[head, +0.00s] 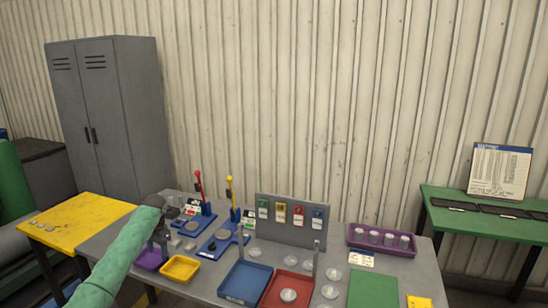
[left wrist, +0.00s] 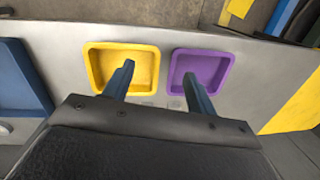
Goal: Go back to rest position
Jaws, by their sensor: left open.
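My left arm comes in from the left in the head view, with its gripper (head: 160,228) over the left part of the grey table (head: 202,283). In the left wrist view my left gripper (left wrist: 162,82) has its two blue fingers wide apart and nothing between them. One finger is in front of the yellow tray (left wrist: 145,62) and the other in front of the purple tray (left wrist: 222,70). Both trays look empty. In the head view the yellow tray (head: 181,268) and the purple tray (head: 150,261) lie just below the gripper. My right gripper is not in view.
Red-handled (head: 198,185) and yellow-handled (head: 231,200) lever presses stand behind the trays. A blue tray (head: 246,281), a red tray (head: 280,292) and an upright grey board (head: 268,214) are to the right. A yellow table (head: 75,220) adjoins on the left.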

